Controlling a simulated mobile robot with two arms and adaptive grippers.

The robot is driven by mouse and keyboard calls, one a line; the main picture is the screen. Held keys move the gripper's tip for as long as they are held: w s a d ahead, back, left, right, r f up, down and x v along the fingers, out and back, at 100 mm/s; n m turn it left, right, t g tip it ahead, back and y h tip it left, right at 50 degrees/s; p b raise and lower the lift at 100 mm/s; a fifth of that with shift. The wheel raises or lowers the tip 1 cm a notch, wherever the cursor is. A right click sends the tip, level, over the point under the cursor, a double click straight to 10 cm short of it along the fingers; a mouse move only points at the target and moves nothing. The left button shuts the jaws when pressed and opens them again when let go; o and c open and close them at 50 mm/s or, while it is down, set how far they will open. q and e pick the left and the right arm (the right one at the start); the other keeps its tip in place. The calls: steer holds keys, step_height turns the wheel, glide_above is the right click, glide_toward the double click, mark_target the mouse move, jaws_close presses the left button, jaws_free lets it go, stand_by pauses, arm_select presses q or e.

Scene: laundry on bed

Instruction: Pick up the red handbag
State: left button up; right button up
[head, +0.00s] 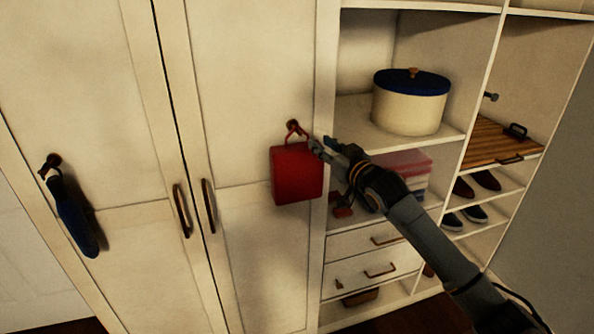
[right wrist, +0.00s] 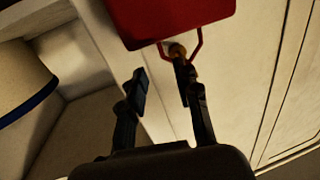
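The red handbag (head: 297,173) hangs by its thin red handle from a round knob (head: 293,124) on the cabinet door. In the right wrist view the bag (right wrist: 175,18) appears upside down at the top, with its handle (right wrist: 198,45) looped below it near the knob. My right gripper (head: 320,146) is just right of the handle and the bag's top edge. In the wrist view its two fingers (right wrist: 160,72) are apart with nothing between them. One fingertip overlaps the knob and handle area; I cannot tell whether it touches. My left gripper is not in view.
A dark blue item (head: 75,217) hangs from another knob at the left. Open shelves on the right hold a cream pot with a blue lid (head: 407,102), folded pink cloths (head: 405,162), a wooden tray (head: 500,147) and shoes. Door handles (head: 208,206) project below left of the bag.

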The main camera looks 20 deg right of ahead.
mark_target(308, 138)
steer(key=shift+w+a+p, duration=0.15)
steer(key=shift+w+p, duration=0.15)
steer(key=shift+w, duration=0.1)
steer(key=shift+a+f+p+x, duration=0.15)
steer(key=shift+p+x, duration=0.2)
steer(key=shift+x, duration=0.4)
steer(key=shift+f+p+x, duration=0.2)
steer(key=shift+p+x, duration=0.1)
steer(key=shift+x, duration=0.5)
steer(key=shift+a+f+p+x, duration=0.15)
steer(key=shift+p+x, duration=0.2)
steer(key=shift+x, duration=0.4)
steer(key=shift+s+d, duration=0.1)
jaws_close()
steer(key=shift+r, duration=0.15)
